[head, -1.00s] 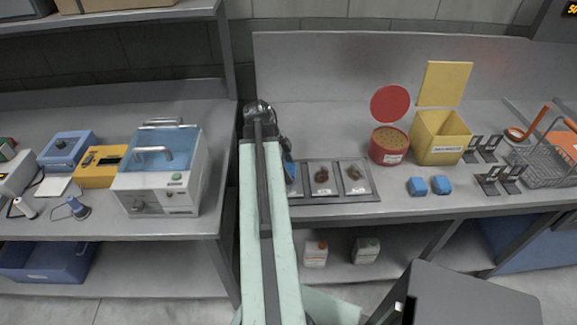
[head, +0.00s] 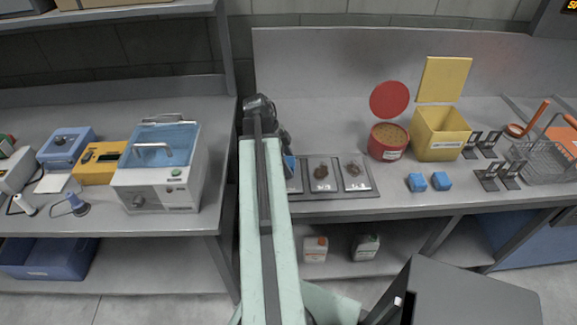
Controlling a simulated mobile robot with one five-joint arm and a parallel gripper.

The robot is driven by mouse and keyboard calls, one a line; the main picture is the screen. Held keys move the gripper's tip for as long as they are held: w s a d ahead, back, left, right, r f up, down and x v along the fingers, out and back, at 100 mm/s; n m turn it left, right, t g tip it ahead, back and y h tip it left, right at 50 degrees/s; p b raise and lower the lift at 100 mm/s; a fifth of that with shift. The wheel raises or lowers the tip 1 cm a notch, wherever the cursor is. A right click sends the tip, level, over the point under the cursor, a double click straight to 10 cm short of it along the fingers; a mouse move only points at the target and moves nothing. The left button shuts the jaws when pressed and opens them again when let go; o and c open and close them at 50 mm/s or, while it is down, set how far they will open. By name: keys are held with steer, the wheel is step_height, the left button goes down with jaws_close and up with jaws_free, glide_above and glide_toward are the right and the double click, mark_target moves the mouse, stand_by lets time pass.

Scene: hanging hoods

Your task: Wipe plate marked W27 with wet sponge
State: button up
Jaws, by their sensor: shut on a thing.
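My gripper (head: 287,152) is mostly hidden behind my arm, at the left end of a grey tray (head: 340,194). It is shut on a blue sponge (head: 289,163), of which a small part shows. The left plate (head: 295,184) is partly hidden by my arm and the sponge. The middle plate (head: 321,187) and the right plate (head: 355,184) each bear a brown smear. The plate labels are too small to read, so I cannot tell which is W27. Whether the sponge touches the left plate is unclear.
Two blue blocks (head: 440,181) lie right of the tray. A red tub (head: 388,148) with its lid open and an open yellow box (head: 437,140) stand behind. Black stands (head: 488,180) and a wire basket (head: 545,170) are at right. A lidded machine (head: 160,180) stands left.

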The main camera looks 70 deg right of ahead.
steer(key=shift+w+d, duration=0.45)
steer(key=shift+d, duration=0.4)
steer(key=shift+w+d, duration=0.4)
steer(key=shift+d, duration=0.4)
steer(key=shift+d, duration=0.1)
steer(key=shift+w+d+r, duration=0.1)
steer(key=shift+w+d, duration=0.3)
steer(key=shift+d, duration=0.35)
steer(key=shift+w+d, duration=0.35)
steer(key=shift+d, duration=0.35)
steer(key=shift+a+r+p, duration=0.1)
steer(key=shift+p, duration=0.2)
step_height(320, 180, up, 6)
steer(key=p, duration=0.5)
steer(key=shift+p, duration=0.4)
step_height(320, 180, up, 3)
steer(key=p, duration=0.3)
